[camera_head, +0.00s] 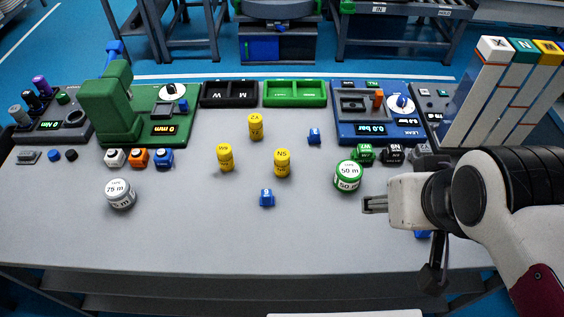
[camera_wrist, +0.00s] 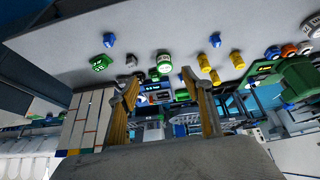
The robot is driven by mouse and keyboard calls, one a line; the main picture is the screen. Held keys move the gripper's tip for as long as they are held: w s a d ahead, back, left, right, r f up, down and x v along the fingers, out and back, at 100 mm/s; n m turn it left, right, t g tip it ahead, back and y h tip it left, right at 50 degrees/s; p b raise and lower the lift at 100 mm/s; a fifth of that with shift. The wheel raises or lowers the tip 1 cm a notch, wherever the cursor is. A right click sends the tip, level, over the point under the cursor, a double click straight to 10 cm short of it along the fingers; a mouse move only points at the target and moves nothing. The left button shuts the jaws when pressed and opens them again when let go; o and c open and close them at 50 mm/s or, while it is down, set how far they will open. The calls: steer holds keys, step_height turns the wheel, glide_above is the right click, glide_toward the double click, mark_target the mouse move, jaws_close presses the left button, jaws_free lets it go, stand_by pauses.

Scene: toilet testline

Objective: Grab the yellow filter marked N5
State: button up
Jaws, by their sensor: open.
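The yellow filter marked N5 (camera_head: 282,163) stands upright on the grey table near its middle in the head view. Two similar yellow filters stand by it, one marked W5 (camera_head: 225,157) to its left and one (camera_head: 256,127) behind it. In the wrist view, the yellow filter nearest the green-rimmed roll (camera_wrist: 204,62) appears to be N5, but its label is unreadable there. My gripper (camera_head: 374,204) is to the right of N5, well apart from it. In the wrist view, its two fingers (camera_wrist: 160,76) are spread with nothing held between them.
A white-and-green 50 m roll (camera_head: 347,176) stands between N5 and my gripper. A small blue part (camera_head: 267,198) lies in front of N5, and another (camera_head: 314,136) lies behind right. A 75 m roll (camera_head: 119,194) stands left. The front table area is mostly clear.

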mark_target(288, 160)
steer(key=w+d+f+n+t, duration=0.2)
steer(key=w+f+n, duration=0.1)
steer(key=w, duration=0.9)
steer(key=w+d+f+n+t, duration=0.15)
steer(key=w+f, duration=0.25)
steer(key=w, duration=0.8)
steer(key=a+f+n+y, duration=0.2)
steer(key=a+f+y, duration=0.1)
steer(key=a+f, duration=0.2)
steer(key=w+a+f+n+y, duration=0.1)
steer(key=a+f+y, duration=0.2)
steer(key=a+f, duration=0.2)
steer(key=w+a+f+n+y, duration=0.1)
steer(key=a+f+n+y, duration=0.1)
steer(key=a+f+y, duration=0.2)
steer(key=shift+w+a+f+n+g, duration=0.15)
steer(key=shift+a+f+n+g, duration=0.2)
steer(key=shift+a+f, duration=0.15)
steer(key=shift+s+a+f+y, duration=0.2)
steer(key=shift+s+a+y, duration=0.2)
steer(key=shift+a+y, duration=0.1)
steer(key=shift+x, duration=1.3)
steer(key=shift+f, duration=0.1)
